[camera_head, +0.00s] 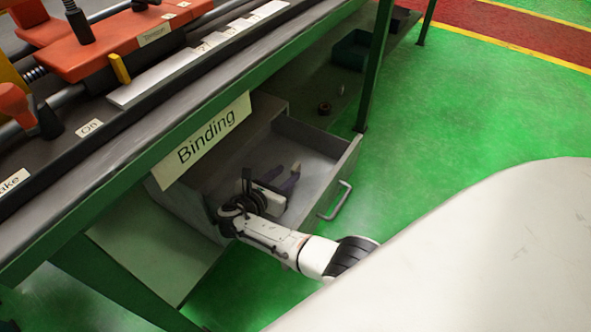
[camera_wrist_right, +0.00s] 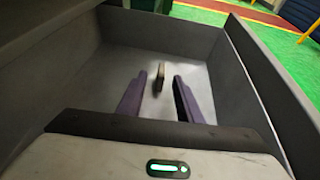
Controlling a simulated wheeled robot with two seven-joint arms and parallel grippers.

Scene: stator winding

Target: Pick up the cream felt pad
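A small pad (camera_head: 296,168), cream-tan in colour, lies in the open grey drawer (camera_head: 340,158) under the bench. In the right wrist view the pad (camera_wrist_right: 158,77) shows as a small brownish block, narrow end towards me, on the drawer floor. My right gripper (camera_head: 288,183) reaches into the drawer, with its purple fingers pointing at the pad. In the wrist view the gripper (camera_wrist_right: 160,80) is open, and the pad appears between the fingertips or just beyond them. I cannot tell whether either finger touches it. My left gripper is not in view.
The drawer walls stand close around my right gripper, with a handle (camera_head: 336,203) on the front. The bench edge with its "Binding" sign (camera_head: 213,136) hangs above. A green bench leg (camera_head: 374,65) stands beyond the drawer. A dark green bin (camera_head: 352,50) sits on the shelf behind.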

